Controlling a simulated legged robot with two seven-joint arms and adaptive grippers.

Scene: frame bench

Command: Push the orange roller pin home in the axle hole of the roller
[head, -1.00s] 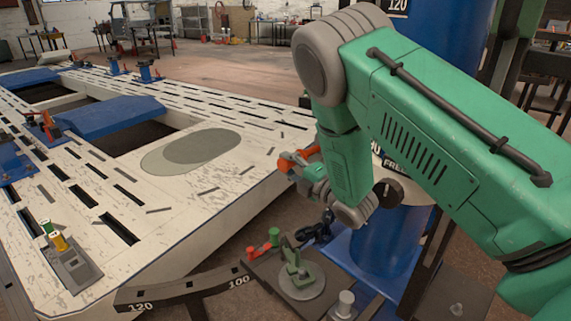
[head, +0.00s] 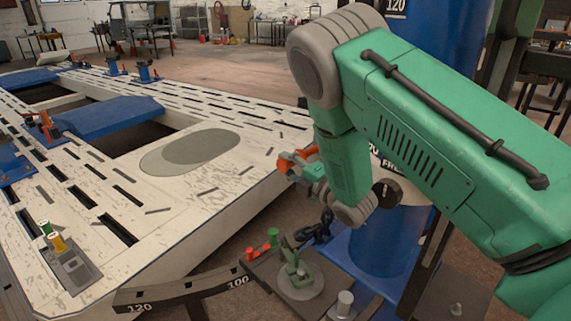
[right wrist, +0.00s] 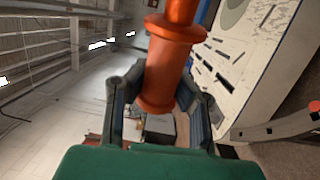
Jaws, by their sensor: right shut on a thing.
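My right gripper (head: 305,168) hangs below the green arm, beside the near edge of the bench. It is shut on the orange roller pin (head: 296,161), which is partly hidden by the gripper in the head view. In the right wrist view the pin (right wrist: 165,68) is a thick orange shaft with flanges, between the two dark fingers of the gripper (right wrist: 163,90). Its upper end runs out of the picture. I cannot make out the roller or its axle hole in either view. My left gripper is not in view.
A slotted white bench (head: 216,175) fills the left. Below the gripper, a green stand (head: 295,272) sits on a round base, near red and green pegs (head: 263,248) and a dark chain-like piece (head: 316,231). A blue column (head: 395,243) stands close behind the gripper.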

